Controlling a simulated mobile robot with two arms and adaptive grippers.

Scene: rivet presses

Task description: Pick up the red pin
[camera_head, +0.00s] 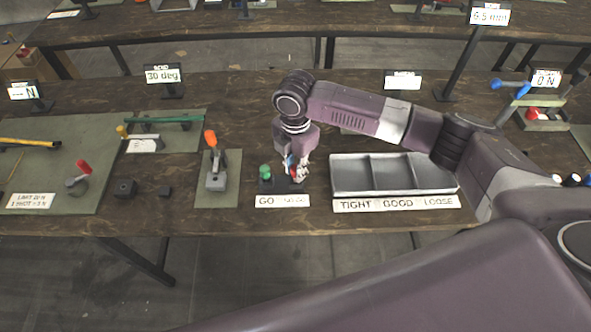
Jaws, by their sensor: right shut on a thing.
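My right gripper (298,174) points down over the dark block behind the white "GO" label, at its right end. It is shut on the red pin (293,168), of which only small red bits show between the fingers. A green-topped pin (265,171) stands at the left end of the same dark block (275,187). I cannot tell whether the red pin still touches the block. My left gripper is not in view.
A grey tray (333,176) with three empty compartments stands just right of the gripper. An orange-handled press (215,180) stands on a green mat to the left. Small dark blocks (125,188) lie farther left.

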